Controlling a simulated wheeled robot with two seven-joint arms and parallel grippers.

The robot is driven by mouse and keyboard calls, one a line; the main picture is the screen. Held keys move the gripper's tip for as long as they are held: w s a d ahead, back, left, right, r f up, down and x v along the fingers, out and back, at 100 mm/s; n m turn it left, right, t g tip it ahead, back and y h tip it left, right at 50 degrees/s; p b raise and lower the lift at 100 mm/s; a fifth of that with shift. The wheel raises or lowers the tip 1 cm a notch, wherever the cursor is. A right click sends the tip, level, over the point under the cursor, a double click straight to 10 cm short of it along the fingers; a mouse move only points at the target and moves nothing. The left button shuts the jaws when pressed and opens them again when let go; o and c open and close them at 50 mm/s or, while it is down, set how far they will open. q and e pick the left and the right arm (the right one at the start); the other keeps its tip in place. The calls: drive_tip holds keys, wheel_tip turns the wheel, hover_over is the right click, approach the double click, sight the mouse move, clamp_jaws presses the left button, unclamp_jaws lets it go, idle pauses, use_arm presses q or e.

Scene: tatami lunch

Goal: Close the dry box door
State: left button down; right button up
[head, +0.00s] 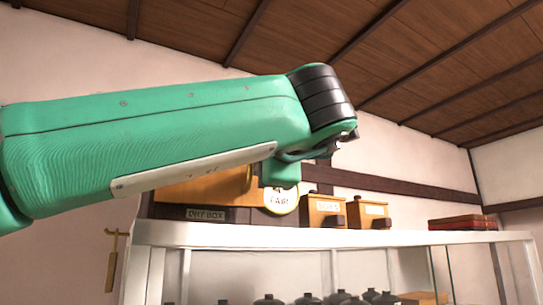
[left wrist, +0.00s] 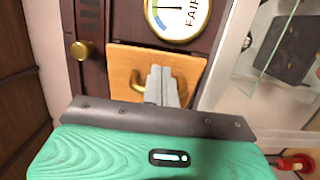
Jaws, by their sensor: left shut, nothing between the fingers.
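The dry box (head: 206,215) is a dark wooden case with a label, on top of the white cabinet in the head view. Its light wooden door (head: 205,190) is partly hidden behind my left arm. In the left wrist view the door (left wrist: 122,65) is a light panel in the dark frame, with a curved brass handle (left wrist: 137,84). I cannot tell how far it stands ajar. My left gripper (left wrist: 161,74) is shut and empty, its fingertips in front of the door by the handle; contact is unclear. Its fingers are hidden in the head view. My right gripper is not in view.
A round dial marked FAIR (head: 281,200) is beside the door. Two small wooden boxes (head: 325,211) and a flat red box (head: 462,223) stand to the right on the white cabinet (head: 300,237). Several dark pots (head: 307,299) are inside behind glass. A brass hook (head: 113,260) hangs left.

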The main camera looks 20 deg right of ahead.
use_arm(q)
drive_tip(key=shift+w, duration=1)
drive_tip(key=shift+s, duration=0.1)
